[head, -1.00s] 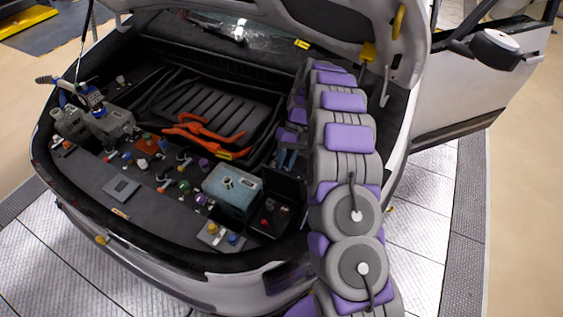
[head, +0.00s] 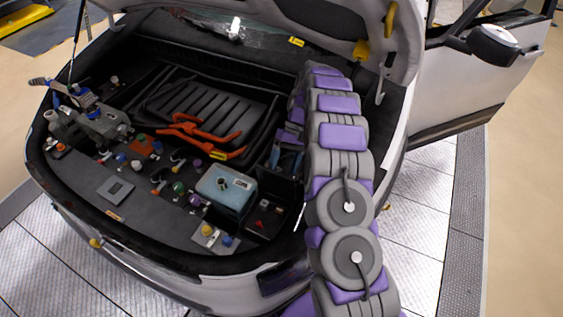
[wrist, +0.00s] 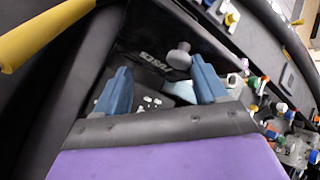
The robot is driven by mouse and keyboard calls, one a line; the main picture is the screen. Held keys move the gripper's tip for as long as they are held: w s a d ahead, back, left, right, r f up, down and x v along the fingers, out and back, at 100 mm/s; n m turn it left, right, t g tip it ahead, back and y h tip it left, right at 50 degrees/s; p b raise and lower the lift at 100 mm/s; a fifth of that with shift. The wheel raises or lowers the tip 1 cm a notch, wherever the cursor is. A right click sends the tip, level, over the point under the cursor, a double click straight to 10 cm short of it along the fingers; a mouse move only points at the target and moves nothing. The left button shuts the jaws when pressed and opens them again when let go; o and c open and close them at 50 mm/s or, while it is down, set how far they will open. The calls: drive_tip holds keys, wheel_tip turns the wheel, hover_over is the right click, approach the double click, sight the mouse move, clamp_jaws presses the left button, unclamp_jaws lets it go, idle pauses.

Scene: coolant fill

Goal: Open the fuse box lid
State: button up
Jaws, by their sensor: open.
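The fuse box (head: 283,186) is a dark box at the right side of the front bay, beside the pale blue tank. In the wrist view its black lid (wrist: 140,50) carries an upside-down label, which seems to read FUSES, and a grey round knob (wrist: 180,55). My gripper (head: 284,160) is above the box's rear side in the head view. In the wrist view its two blue fingers (wrist: 160,85) are spread apart with nothing held between them. The knob shows beyond the fingers, near the right one. I cannot tell whether the lid is raised.
The pale blue tank (head: 226,190) stands left of the fuse box. Orange cables (head: 200,135) lie behind it. Several coloured caps fill the front panel. The raised hood (head: 360,25) hangs above my arm. A yellow part (wrist: 45,35) crosses the wrist view's upper left.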

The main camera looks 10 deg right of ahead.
drive_tip(key=shift+a, duration=0.25)
drive_tip(key=shift+w, duration=0.15)
drive_tip(key=p+v, duration=1.1)
drive_tip(key=p, duration=0.4)
drive_tip(key=shift+r, duration=0.45)
drive_tip(key=shift+w+r+p, duration=0.1)
drive_tip(key=shift+r+p, duration=0.05)
drive_tip(key=shift+p, duration=0.55)
drive_tip(key=shift+d+p, duration=0.1)
drive_tip(key=shift+p, duration=0.3)
